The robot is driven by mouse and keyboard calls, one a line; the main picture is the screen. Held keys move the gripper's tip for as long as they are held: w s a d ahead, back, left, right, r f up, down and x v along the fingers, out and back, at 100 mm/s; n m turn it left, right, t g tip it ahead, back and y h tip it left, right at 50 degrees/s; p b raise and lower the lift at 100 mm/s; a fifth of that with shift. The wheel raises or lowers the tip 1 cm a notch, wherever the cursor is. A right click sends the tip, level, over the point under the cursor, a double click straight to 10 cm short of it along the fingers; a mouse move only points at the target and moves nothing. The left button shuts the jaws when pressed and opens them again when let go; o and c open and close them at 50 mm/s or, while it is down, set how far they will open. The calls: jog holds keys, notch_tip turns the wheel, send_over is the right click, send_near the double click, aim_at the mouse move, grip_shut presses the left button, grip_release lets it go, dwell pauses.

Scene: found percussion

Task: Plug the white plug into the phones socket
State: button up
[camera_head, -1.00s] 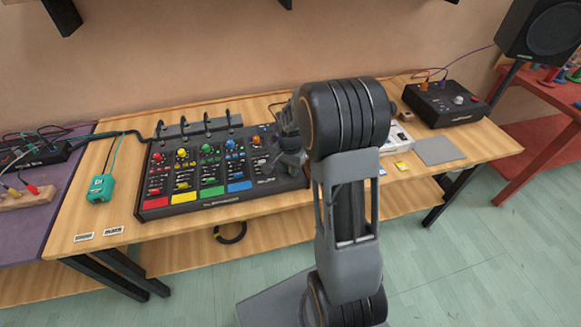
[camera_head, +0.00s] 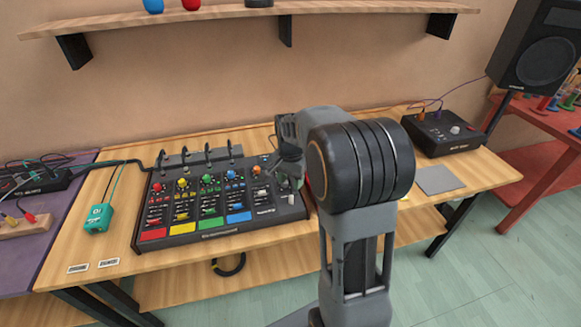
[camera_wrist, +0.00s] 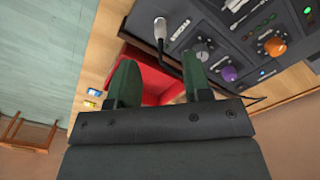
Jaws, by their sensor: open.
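The white plug (camera_head: 291,199) shows at the front right corner of the black mixer (camera_head: 222,226). In the wrist view the pale plug (camera_wrist: 160,29) stands at the mixer's corner, with a dark cable running from its end towards my gripper. No phones socket shows apart from it; I cannot tell how deep the plug sits. My gripper (camera_wrist: 161,82) has two green fingers spread apart, with nothing clamped between them. The plug's body is beyond the fingertips. In the head view my arm hides most of the gripper.
A red open box (camera_wrist: 150,80) lies beside the mixer, below my fingers. A black box (camera_head: 443,134) and grey pad (camera_head: 438,179) are at the right. A teal device (camera_head: 98,218) is at the left.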

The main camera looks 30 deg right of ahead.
aim_at(291, 194)
jog(key=shift+r, duration=2.6)
jog(key=s+a+n+t, duration=0.1)
jog(key=s+a+n, duration=0.3)
jog(key=s, duration=0.4)
jog(key=s+a+r+n+t, duration=0.1)
jog(key=s+a+n+t, duration=0.1)
jog(key=s+a+n, duration=0.3)
jog(key=s+n+p, duration=0.1)
jog(key=s+n, duration=0.1)
jog(key=s, duration=0.1)
jog(key=shift+a+t, duration=0.25)
jog(key=shift+t, duration=0.05)
